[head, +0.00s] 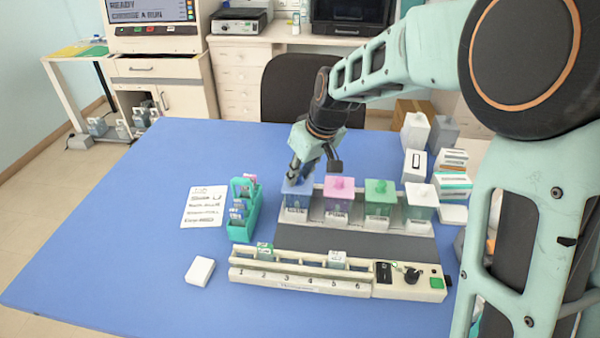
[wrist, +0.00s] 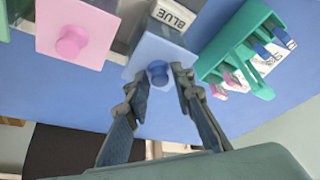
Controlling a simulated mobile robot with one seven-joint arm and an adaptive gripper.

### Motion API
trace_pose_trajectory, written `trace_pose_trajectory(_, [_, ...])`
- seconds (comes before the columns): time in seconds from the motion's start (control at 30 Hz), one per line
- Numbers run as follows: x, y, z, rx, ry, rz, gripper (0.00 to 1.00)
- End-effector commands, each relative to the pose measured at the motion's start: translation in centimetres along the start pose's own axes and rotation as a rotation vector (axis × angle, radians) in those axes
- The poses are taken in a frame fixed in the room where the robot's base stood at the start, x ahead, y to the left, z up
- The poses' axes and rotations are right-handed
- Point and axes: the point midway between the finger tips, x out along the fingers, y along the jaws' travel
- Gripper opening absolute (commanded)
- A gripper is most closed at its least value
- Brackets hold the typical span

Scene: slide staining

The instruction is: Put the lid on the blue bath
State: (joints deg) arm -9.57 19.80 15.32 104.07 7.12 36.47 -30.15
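The blue bath (head: 296,213) stands at the left end of the row of baths. Its blue lid (wrist: 152,50) with a round knob (wrist: 158,73) is over the bath; whether it is fully seated is hard to tell. The bath's BLUE label (wrist: 173,15) shows past the lid's edge in the wrist view. My gripper (wrist: 158,82) is at the lid, with its fingers spread on either side of the knob. A small gap seems to remain between knob and fingertips. In the head view my gripper (head: 295,172) partly hides the lid.
Pink (head: 338,190), green (head: 380,192) and white (head: 421,196) lidded baths stand to the right. A teal slide rack (head: 243,225) is close on the left. A numbered slide holder (head: 300,280) lies in front. The blue table (head: 120,230) is clear at far left.

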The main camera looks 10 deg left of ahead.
Motion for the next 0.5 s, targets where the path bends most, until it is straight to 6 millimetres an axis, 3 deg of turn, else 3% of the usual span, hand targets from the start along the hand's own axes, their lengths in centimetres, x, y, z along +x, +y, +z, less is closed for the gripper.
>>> trace_pose_trajectory(0.37, [-0.1,0.0,0.0,0.0,0.0,0.0,0.34])
trace_pose_trajectory(0.5, [-1.4,0.1,-0.1,0.001,0.003,0.003,0.34])
